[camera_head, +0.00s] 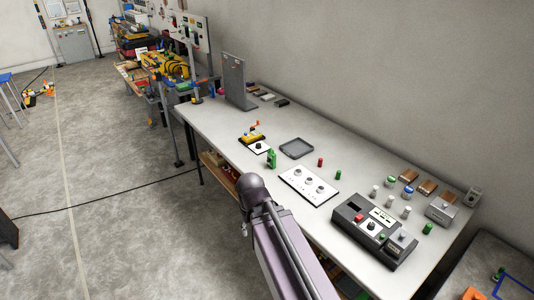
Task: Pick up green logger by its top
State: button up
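A small upright green item (271,158), which looks like the green logger, stands near the front edge of the white table (218,125). It is beside a white panel with a dark knob (259,147). It is too small to make out its top clearly. My arm reaches up from the bottom of the view, and its rounded dark joint is in front of the table edge, below and left of the green item. My gripper's fingers do not show.
A grey tray (296,148), a white panel with several knobs (309,186), and small red (320,162) and green (338,174) cylinders are close by. A dark control box (374,231) stands to the right. A grey upright plate (234,82) stands at the table's far end.

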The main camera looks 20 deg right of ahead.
aim_at(271, 155)
jog(key=z, duration=0.15)
jog(key=i, duration=0.9)
jog(key=z, duration=0.4)
